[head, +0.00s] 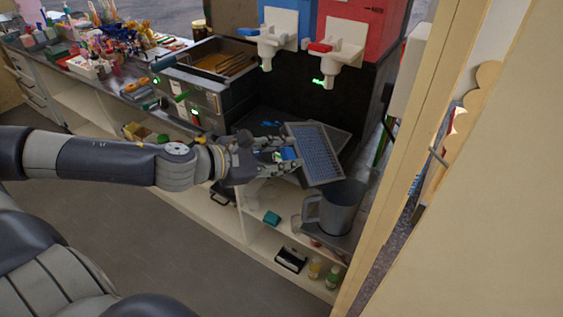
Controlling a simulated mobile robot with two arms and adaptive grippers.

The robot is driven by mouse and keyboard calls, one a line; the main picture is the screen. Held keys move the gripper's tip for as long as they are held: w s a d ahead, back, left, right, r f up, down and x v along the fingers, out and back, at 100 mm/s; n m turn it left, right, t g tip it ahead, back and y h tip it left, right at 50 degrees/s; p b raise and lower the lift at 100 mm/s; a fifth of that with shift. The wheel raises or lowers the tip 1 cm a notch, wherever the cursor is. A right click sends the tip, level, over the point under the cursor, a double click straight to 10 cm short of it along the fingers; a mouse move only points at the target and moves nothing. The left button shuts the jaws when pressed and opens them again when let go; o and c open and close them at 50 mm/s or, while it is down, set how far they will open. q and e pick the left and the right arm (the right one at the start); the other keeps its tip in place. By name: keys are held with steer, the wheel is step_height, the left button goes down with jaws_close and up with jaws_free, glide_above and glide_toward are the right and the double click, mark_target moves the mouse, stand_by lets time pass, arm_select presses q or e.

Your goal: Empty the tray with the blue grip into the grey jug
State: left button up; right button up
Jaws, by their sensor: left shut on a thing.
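The tray (318,152) with the blue grip (288,153) is held by my left gripper (280,157), which is shut on the grip. The tray is tilted, and its bluish, finely patterned face is turned towards me. I cannot make out what lies in it. The grey jug (341,205) stands upright at the right end of the counter, its handle to the left. The tray is above and behind the jug in the picture, apart from it. My right gripper is not in view.
Another grey tray (337,135) lies behind the held one. A fryer-like metal unit (205,85) stands to the left, and drink dispensers with taps (335,48) are above. A pale wall panel (470,190) closes the right side. Small items sit on lower shelves.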

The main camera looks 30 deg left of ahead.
arm_select(q)
steer(key=shift+d+r+m+y+b, duration=0.25)
steer(key=shift+d+b, duration=0.2)
steer(key=shift+b, duration=1.25)
steer(key=shift+d+r+g, duration=0.1)
steer(key=shift+r+g, duration=0.1)
steer(key=shift+g, duration=0.1)
steer(key=shift+d+r+m+y, duration=0.35)
steer(key=shift+d, duration=0.1)
steer(key=shift+w+d+r+m+g+y+p, duration=0.15)
steer(key=shift+d+r+m+y+p, duration=0.15)
steer(key=shift+d+r, duration=0.3)
steer(key=shift+d+r+m+g+y+p, duration=0.15)
steer(key=shift+d+r+m+y+p, duration=0.1)
steer(key=shift+d+r+y, duration=0.25)
steer(key=shift+a+r, duration=0.1)
steer(key=shift+r, duration=0.05)
